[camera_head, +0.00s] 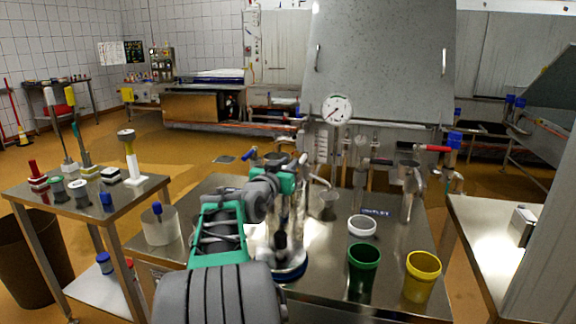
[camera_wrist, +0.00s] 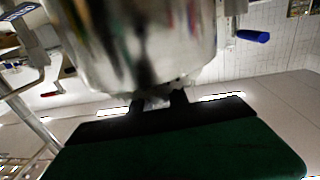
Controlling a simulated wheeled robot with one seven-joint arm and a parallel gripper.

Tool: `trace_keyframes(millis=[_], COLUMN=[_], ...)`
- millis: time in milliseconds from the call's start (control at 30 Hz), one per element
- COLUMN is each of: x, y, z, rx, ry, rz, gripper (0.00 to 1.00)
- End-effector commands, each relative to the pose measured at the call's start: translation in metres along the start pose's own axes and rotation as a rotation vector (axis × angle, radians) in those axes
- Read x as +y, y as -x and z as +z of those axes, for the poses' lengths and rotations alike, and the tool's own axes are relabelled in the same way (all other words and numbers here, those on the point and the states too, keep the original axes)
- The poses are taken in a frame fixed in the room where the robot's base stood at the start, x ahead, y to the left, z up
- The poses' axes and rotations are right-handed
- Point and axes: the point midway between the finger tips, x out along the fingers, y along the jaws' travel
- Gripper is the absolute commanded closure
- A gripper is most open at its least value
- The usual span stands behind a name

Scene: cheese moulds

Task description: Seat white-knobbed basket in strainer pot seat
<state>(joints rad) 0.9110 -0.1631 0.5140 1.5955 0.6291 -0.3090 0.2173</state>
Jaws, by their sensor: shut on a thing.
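My gripper (camera_wrist: 158,102) is shut, its two dark fingers at the edge of a shiny round metal vessel (camera_wrist: 140,45), which I take to be the basket. The vessel fills the upper middle of the wrist view. Its knob is not clear between the fingers, so I cannot tell its colour. In the head view my arm hides the gripper and most of what it holds. Shiny metal (camera_head: 297,222) shows beside my arm, above a blue-rimmed round base (camera_head: 292,272) on the steel table. I cannot make out the strainer pot seat.
The steel table (camera_head: 335,285) also bears a white ring (camera_head: 362,226), a green cup (camera_head: 363,268), a yellow cup (camera_head: 422,277) and a clear container (camera_head: 160,228) at left. A side table (camera_head: 135,192) holds several small knobbed items. Pipes and valves stand behind.

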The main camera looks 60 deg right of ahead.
Motion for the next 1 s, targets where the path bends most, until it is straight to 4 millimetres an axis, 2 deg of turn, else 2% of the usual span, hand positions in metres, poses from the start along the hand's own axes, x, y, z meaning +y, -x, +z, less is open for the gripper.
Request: trace_keyframes(millis=[867, 900, 1000], x=[0.0, 0.0, 0.0], y=[0.0, 0.0, 0.0], z=[0.023, 0.023, 0.023], rx=[0.001, 0.001, -0.001], ry=[0.0, 0.0, 0.001], rz=[0.0, 0.0, 0.0], gripper=[1.0, 0.79, 0.71])
